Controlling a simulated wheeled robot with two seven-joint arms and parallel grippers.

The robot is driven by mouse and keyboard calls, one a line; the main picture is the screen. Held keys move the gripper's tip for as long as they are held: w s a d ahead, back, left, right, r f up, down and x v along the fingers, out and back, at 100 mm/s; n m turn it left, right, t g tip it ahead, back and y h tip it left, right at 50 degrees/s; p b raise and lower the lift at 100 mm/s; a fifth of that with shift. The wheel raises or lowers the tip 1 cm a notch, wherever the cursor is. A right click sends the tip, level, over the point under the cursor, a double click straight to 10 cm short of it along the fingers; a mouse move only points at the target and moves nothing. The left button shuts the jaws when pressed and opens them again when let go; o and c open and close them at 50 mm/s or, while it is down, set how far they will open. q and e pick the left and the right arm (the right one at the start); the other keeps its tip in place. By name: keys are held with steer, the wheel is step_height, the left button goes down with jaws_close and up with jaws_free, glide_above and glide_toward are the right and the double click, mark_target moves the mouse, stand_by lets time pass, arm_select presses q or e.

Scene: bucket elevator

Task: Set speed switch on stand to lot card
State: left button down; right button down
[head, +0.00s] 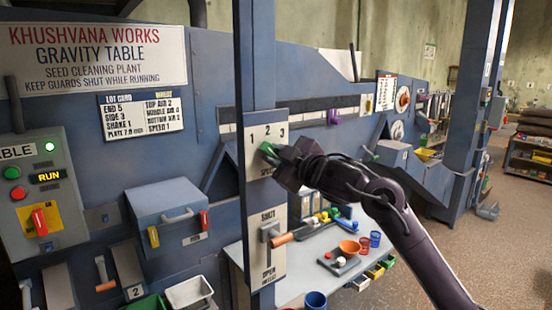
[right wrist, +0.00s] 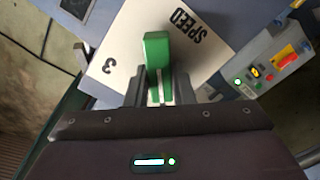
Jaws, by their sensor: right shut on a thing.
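The speed switch plate (head: 267,133) is pale, marked 1 2 3 with SPEED below, and is fixed on the blue upright stand. Its green handle (head: 268,149) shows below the numbers. My right gripper (head: 290,160) is at the plate, shut on the green handle. In the right wrist view the green handle (right wrist: 157,52) stands between the fingers, with the 3 and SPEED visible on the plate. The gripper hides the handle's pivot, so I cannot tell exactly which number it points to. The lot card (head: 140,112) on the blue wall reads SPEED 1. My left gripper is not in view.
Below the switch, a SHUT/OPEN plate (head: 265,240) carries an orange-tipped lever (head: 282,239). A panel with RUN (head: 47,177) is at left. Open floor lies at right.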

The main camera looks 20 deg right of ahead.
steer(key=shift+n, duration=0.3)
steer(key=c, duration=1.2)
jaws_free()
steer(key=shift+c, duration=0.2)
steer(key=shift+s+f, duration=0.1)
steer(key=shift+s, duration=0.1)
steer(key=b+v, duration=0.3)
steer(key=v, duration=0.4)
steer(key=shift+s, duration=0.2)
steer(key=shift+d, duration=0.1)
